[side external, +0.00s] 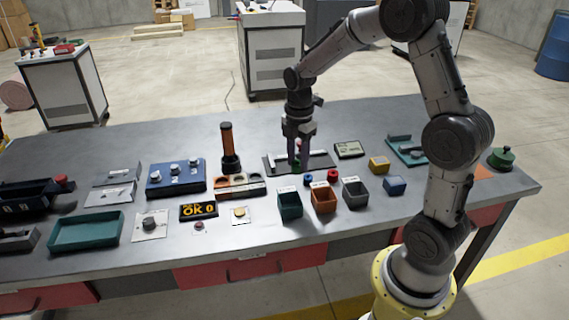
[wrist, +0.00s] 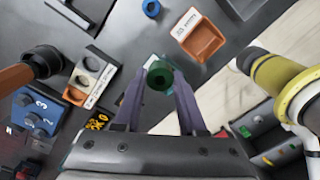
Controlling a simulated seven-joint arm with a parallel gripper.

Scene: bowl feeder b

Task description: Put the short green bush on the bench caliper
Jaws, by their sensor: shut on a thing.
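The short green bush (wrist: 160,74) is a dark green ring in the wrist view, held between the fingertips of my gripper (wrist: 158,82). My gripper (side external: 298,158) is shut on it, pointing down in the side external view. The bench caliper (side external: 319,161) is a dark plate with a grey bar, and my fingers overlap it in that view. What looks like part of the caliper (wrist: 76,16) shows at the top left of the wrist view, apart from the bush. The bush is barely visible in the side external view, and its height above the bench is unclear.
A readout (side external: 348,149) sits right of the caliper. Teal (side external: 290,206), orange (side external: 323,200) and grey (side external: 355,195) bins stand in front, with loose blue (side external: 308,180) and red (side external: 333,176) rings behind them. An orange-handled post (side external: 228,145) stands to the left.

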